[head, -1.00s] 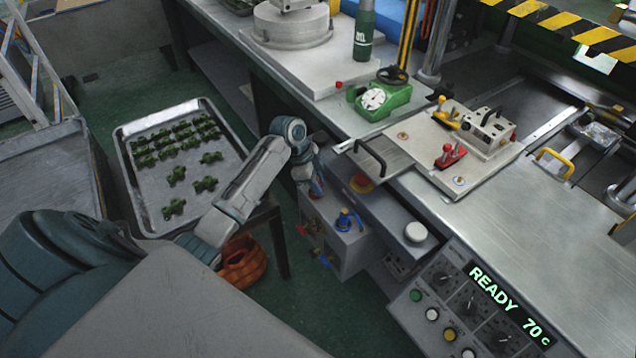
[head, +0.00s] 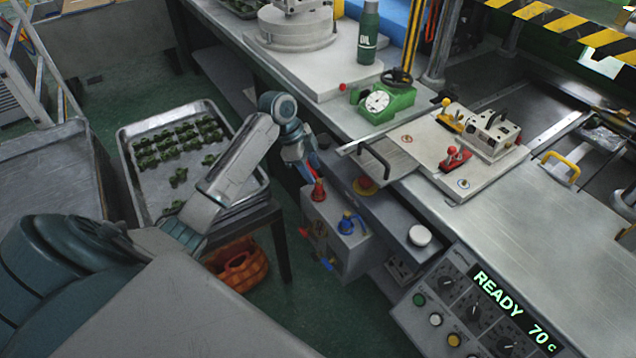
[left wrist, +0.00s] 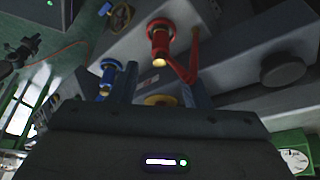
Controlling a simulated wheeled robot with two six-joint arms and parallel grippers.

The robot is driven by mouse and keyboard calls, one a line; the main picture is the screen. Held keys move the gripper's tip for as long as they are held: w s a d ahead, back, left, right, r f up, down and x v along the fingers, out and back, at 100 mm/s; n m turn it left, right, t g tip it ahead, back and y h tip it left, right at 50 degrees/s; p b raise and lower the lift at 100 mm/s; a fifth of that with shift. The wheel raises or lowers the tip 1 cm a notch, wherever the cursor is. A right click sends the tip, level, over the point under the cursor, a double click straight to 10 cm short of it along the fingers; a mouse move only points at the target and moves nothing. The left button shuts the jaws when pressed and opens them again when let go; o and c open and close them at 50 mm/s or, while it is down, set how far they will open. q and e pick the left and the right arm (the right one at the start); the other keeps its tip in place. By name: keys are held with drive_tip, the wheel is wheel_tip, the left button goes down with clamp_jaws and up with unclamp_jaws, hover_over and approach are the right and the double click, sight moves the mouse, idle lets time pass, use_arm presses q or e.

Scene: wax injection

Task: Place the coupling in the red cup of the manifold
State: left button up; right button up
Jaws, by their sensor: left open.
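The manifold (head: 335,232) is a grey box beside the bench. I cannot tell the coupling apart from the red cup. My left gripper (head: 306,166) is open, close above and left of the red fitting, apart from it. Its fingers also show in the left wrist view (left wrist: 161,90), with nothing held between them. My right gripper is not in view.
A metal tray (head: 128,165) of green parts stands left, with an orange basket (head: 240,268) near it. The bench carries a green gauge (head: 385,102) and a plate with a black handle (head: 376,158). A control panel (head: 470,310) reads READY 70 C.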

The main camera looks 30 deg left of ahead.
use_arm(q)
drive_tip(key=v, duration=0.5)
